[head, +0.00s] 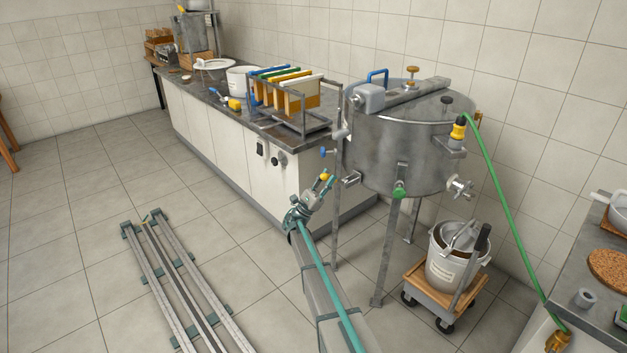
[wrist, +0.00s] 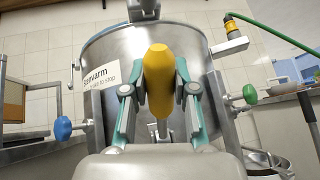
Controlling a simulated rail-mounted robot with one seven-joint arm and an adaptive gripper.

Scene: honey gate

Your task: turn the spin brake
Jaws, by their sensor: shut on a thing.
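My gripper (head: 317,189) is in front of the lower left side of the steel drum (head: 400,150). In the wrist view its two teal-edged fingers (wrist: 160,88) are closed on the sides of a yellow handle (wrist: 159,62). The handle stands upright, with a rounded top and a narrower lower end between the fingers. It also shows as a small yellow spot at my gripper's tip in the head view (head: 325,177). How it joins the drum is hidden. A white label (wrist: 97,76) beside the left finger is partly covered; "to stop" can be read.
A blue knob (wrist: 62,128) is left of my gripper and a green knob (wrist: 250,94) is right of it. Drum legs (head: 388,255) stand close by. A bucket (head: 455,258) sits on a wheeled trolley. The counter (head: 230,135) lies behind; floor at left is open around rails.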

